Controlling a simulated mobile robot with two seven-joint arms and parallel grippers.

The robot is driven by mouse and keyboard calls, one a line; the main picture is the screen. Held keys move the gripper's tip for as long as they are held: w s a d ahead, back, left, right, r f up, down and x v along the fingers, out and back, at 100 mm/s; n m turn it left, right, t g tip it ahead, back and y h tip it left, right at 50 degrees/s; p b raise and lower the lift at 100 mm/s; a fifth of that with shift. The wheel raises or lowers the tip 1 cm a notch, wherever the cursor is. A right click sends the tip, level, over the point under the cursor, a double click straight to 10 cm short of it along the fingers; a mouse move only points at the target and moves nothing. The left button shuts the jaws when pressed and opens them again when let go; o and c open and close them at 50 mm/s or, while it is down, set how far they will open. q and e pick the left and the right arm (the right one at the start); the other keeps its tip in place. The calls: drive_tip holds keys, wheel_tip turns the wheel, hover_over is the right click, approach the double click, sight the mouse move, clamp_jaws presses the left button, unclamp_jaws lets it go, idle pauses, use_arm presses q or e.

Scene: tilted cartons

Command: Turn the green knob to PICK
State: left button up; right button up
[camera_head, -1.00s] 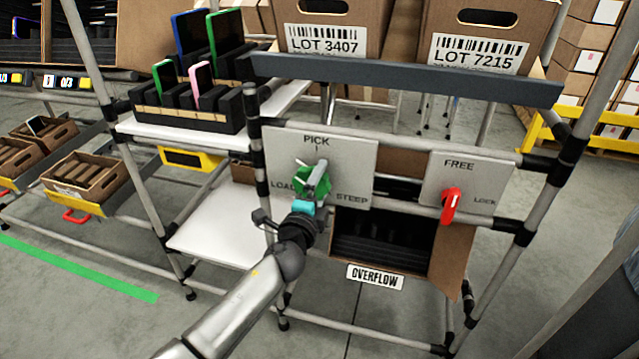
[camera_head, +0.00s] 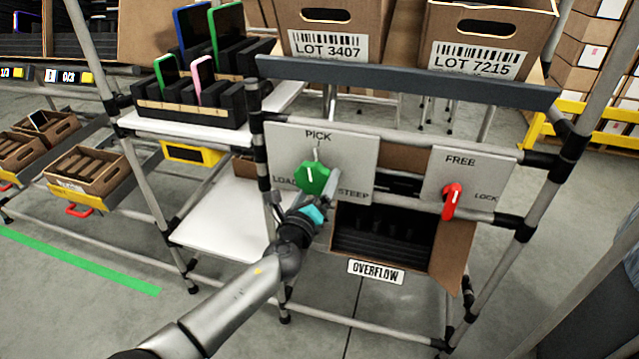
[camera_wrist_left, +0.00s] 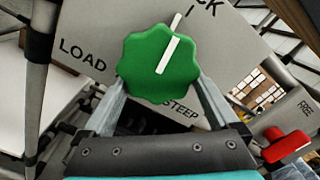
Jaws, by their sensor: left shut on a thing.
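The green knob (camera_head: 312,178) sits on the grey panel (camera_head: 362,150) marked PICK at the top, LOAD at the left and STEEP at the right. Its white pointer line points up, close to in line with the tick under PICK. In the left wrist view the knob (camera_wrist_left: 158,66) fills the space between the fingers, and its line points at the tick. My left gripper (camera_head: 318,190) is shut on the knob from below and in front; one finger shows at its right side, the other is mostly hidden in the head view. My right gripper is not in view.
A red handle (camera_head: 452,201) is on a second panel marked FREE and LOCK, at the right. A grey rail (camera_head: 400,80) and cartons are above. An open box (camera_head: 450,240) with an OVERFLOW label is below. A white shelf (camera_head: 225,215) lies at the lower left.

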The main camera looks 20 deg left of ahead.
use_arm(q)
drive_tip(key=shift+a+m, duration=0.1)
drive_tip(key=shift+m, duration=0.7)
drive_tip(key=o, duration=1)
